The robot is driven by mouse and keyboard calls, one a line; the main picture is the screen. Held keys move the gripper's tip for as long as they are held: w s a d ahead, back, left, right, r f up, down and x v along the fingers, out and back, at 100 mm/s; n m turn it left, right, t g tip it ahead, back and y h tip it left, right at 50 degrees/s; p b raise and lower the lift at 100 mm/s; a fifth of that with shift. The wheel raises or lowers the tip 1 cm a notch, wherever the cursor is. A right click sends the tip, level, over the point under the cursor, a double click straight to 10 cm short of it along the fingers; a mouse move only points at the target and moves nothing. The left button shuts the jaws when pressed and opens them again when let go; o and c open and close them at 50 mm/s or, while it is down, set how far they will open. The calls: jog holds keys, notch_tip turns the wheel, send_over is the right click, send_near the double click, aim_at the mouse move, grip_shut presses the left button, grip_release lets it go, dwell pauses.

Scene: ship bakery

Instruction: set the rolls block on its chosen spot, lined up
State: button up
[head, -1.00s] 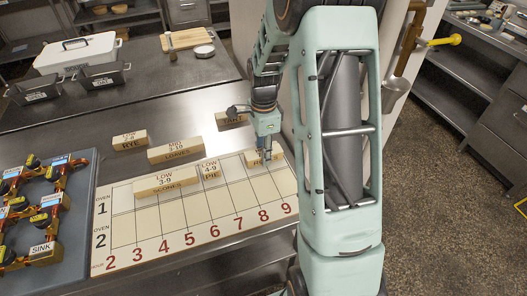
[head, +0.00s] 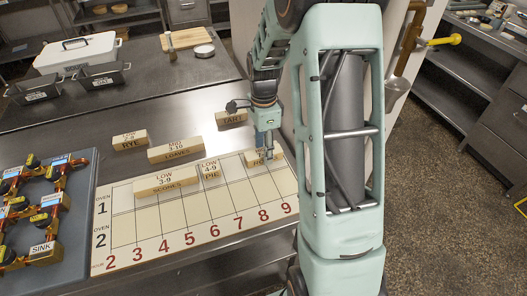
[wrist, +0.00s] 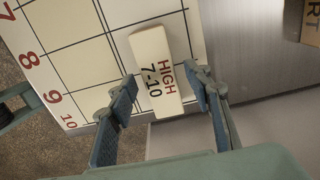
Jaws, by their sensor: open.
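The rolls block (wrist: 158,70), a pale wooden bar marked HIGH 7-10, lies flat on the numbered board (wrist: 75,60), in the row along its far edge near the high-number end. In the head view the block (head: 252,160) is partly hidden by my gripper (head: 266,160). The wrist view shows my gripper (wrist: 164,88) open, with one finger on each side of the block and a gap to each. The block's length runs roughly along the board's number line. Its exact fit to the grid lines is hard to tell.
The scones block (head: 166,183) and pie block (head: 210,170) lie on the board to the left. The loaves (head: 175,151), rye (head: 130,140) and tart (head: 231,119) blocks lie on the steel counter behind. A valve panel (head: 82,215) is at left.

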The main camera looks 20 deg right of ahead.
notch_tip(320, 180, up, 11)
jog(key=shift+f, duration=0.15)
dwell(0.4)
